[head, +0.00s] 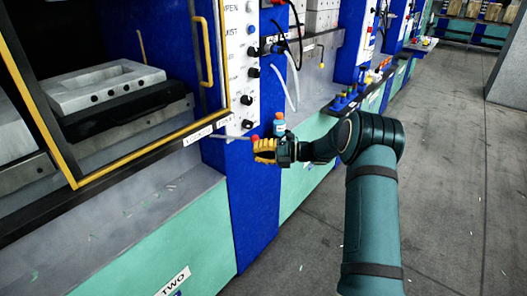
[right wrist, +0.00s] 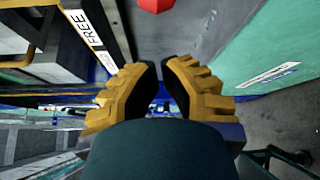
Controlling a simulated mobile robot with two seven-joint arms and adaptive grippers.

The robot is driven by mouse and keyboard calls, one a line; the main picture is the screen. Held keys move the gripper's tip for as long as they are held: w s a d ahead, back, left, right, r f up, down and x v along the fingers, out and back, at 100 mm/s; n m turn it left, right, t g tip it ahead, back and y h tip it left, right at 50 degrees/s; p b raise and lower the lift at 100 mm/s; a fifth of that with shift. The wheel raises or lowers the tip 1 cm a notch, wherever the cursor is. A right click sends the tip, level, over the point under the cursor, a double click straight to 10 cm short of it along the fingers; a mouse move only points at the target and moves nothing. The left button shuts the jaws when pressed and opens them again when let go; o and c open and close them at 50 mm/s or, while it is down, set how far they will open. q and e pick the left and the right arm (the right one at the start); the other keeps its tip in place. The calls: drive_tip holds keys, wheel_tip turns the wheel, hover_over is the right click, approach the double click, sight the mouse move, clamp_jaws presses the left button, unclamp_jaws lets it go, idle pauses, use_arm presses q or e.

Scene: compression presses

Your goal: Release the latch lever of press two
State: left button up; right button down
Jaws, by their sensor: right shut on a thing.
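Press two stands at left in the head view, with a "TWO" sign (head: 172,281) on its green lower panel. Its latch lever is a thin grey rod (head: 231,137) standing out beside the blue column, with a red knob (head: 256,138) at the end. My right gripper (head: 263,150), with yellow fingers, is at the knob and shut on the lever. The grip itself is hard to make out. In the right wrist view the red knob (right wrist: 155,5) shows at the top edge, beyond the fingertips (right wrist: 160,66). My left gripper is out of view.
A white label strip (head: 198,134) sits on the press ledge; "FREE" reads on a label (right wrist: 90,33) in the wrist view. A yellow-edged guard (head: 150,157) frames the press opening. Floor (head: 440,180) at right is clear.

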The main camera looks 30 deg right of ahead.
drive_tip(key=s+d+p, duration=0.1)
drive_tip(key=s+d, duration=0.2)
drive_tip(key=d, duration=0.6)
drive_tip(key=shift+s+d+r, duration=0.15)
drive_tip(key=shift+s+r, duration=0.05)
drive_tip(key=shift+r, duration=0.05)
drive_tip(key=w+a+f+m+t+h, duration=0.2)
drive_tip(key=a+f+m+h, duration=0.2)
drive_tip(key=a+f+m, duration=0.35)
drive_tip(key=w+a+f+m+t+h, duration=0.25)
drive_tip(key=a+f+m+h, duration=0.2)
drive_tip(key=f+m, duration=0.5)
drive_tip(key=s+a+f+m+g+h, duration=0.1)
drive_tip(key=s+a+f+m+g, duration=0.2)
drive_tip(key=s+a+f+m, duration=0.3)
drive_tip(key=s+a+f+m+g, duration=0.6)
drive_tip(key=s+a+f, duration=0.2)
drive_tip(key=s+a, duration=0.25)
drive_tip(key=s+a+m+g, duration=0.2)
drive_tip(key=s+a+g, duration=0.15)
drive_tip(key=s, duration=0.65)
drive_tip(key=s+a+m+g, duration=0.3)
drive_tip(key=s+a, duration=0.1)
drive_tip(key=s, duration=0.5)
drive_tip(key=w+a+r+n+t, duration=0.2)
drive_tip(key=w+r, duration=0.3)
drive_tip(key=w, duration=0.1)
